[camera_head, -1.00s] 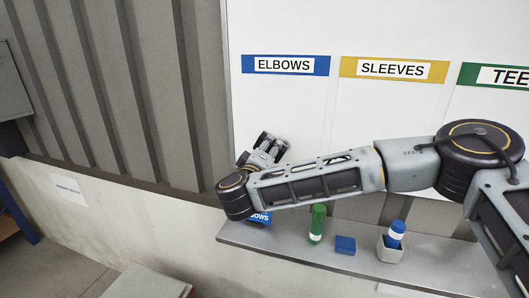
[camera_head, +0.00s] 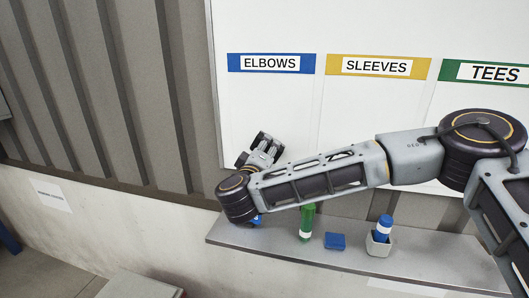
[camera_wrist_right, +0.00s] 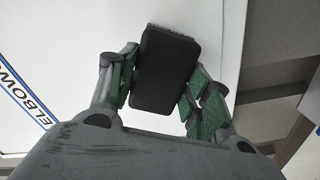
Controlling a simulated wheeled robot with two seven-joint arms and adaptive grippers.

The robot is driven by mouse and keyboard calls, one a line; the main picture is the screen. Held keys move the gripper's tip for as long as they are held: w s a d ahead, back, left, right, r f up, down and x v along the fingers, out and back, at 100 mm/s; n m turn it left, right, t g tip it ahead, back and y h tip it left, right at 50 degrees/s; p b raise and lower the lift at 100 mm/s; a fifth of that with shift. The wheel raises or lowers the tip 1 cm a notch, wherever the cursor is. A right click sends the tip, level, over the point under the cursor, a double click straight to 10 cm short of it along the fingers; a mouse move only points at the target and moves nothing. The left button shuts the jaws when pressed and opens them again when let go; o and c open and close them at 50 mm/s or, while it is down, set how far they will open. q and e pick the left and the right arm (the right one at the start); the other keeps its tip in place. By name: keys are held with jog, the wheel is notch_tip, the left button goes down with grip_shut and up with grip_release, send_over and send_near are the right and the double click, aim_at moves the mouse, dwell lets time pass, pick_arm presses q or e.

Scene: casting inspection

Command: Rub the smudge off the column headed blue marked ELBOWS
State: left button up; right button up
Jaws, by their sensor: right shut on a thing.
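The ELBOWS column has a blue header (camera_head: 271,63) at the left of the whiteboard (camera_head: 275,100). The header also shows at the left edge of the right wrist view (camera_wrist_right: 24,92). My right gripper (camera_head: 264,148) is in front of the lower part of this column. In the right wrist view, its green-padded fingers (camera_wrist_right: 160,85) are shut on a dark block-shaped eraser (camera_wrist_right: 165,72). The eraser is close to the white board; I cannot tell whether it touches. No smudge shows in either view; the gripper and eraser hide part of the column. My left gripper is not in view.
Yellow SLEEVES (camera_head: 378,67) and green TEES (camera_head: 490,73) headers are to the right. On the ledge (camera_head: 290,250) below stand a green marker (camera_head: 307,222), a blue block (camera_head: 335,241) and a grey cup (camera_head: 379,245) with a blue marker (camera_head: 384,228). My right arm crosses above the ledge.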

aim_at(278, 151)
jog(key=shift+s+d+b, duration=0.25)
jog(key=shift+d, duration=0.7)
jog(key=shift+s+d+b, duration=0.2)
jog(key=shift+d, duration=0.75)
jog(key=shift+b, duration=0.35)
jog(key=shift+a, duration=0.1)
jog(key=a, duration=0.2)
jog(key=w+a+b, duration=0.1)
jog(key=shift+w+a, duration=0.1)
jog(key=shift+a, duration=0.3)
